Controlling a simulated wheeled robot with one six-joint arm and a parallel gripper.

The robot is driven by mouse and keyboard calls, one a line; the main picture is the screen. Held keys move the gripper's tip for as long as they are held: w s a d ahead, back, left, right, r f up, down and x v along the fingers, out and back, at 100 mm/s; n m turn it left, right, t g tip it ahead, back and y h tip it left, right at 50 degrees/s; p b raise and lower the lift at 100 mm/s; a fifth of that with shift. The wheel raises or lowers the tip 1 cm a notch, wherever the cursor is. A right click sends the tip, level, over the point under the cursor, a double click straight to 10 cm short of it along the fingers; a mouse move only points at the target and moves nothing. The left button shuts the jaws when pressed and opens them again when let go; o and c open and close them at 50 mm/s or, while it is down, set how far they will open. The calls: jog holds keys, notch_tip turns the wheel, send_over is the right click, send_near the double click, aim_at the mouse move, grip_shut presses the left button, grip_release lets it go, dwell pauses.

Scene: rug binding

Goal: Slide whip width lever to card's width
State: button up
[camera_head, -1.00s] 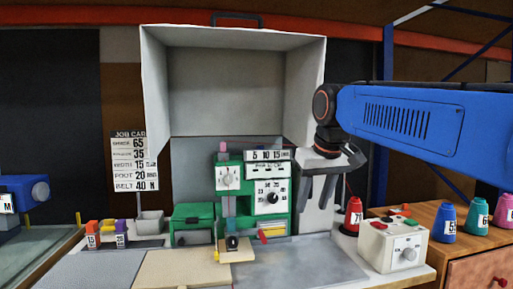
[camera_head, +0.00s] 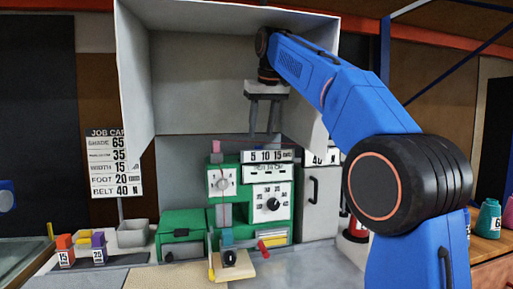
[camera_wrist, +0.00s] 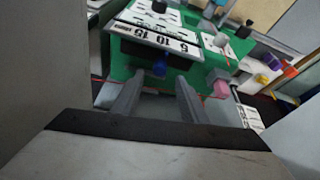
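The green binding machine (camera_head: 248,179) stands on the bench in the grey hood. Its 5-10-15 mm width scale (camera_head: 267,156) is along the top, and it also shows in the wrist view (camera_wrist: 155,37). A blue knob (camera_wrist: 160,68), apparently the width lever, stands beside the scale plate in the wrist view; its exact mark is hard to read. The job card (camera_head: 114,162) gives width 15 mm. My gripper (camera_head: 263,131) is open and empty, pointing down above the scale. In the wrist view its fingers (camera_wrist: 157,100) are apart, with the knob beyond and between them.
The hood's side walls (camera_head: 134,75) flank the arm's space. A pink spool or knob (camera_wrist: 221,87) and a red thread are beside the machine top. A green box (camera_head: 182,222), grey bin (camera_head: 132,235) and grey cabinet (camera_head: 317,203) stand close by.

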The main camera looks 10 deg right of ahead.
aim_at(259, 147)
jog(key=shift+x, duration=3.7)
jog(key=shift+d, duration=0.15)
grip_shut()
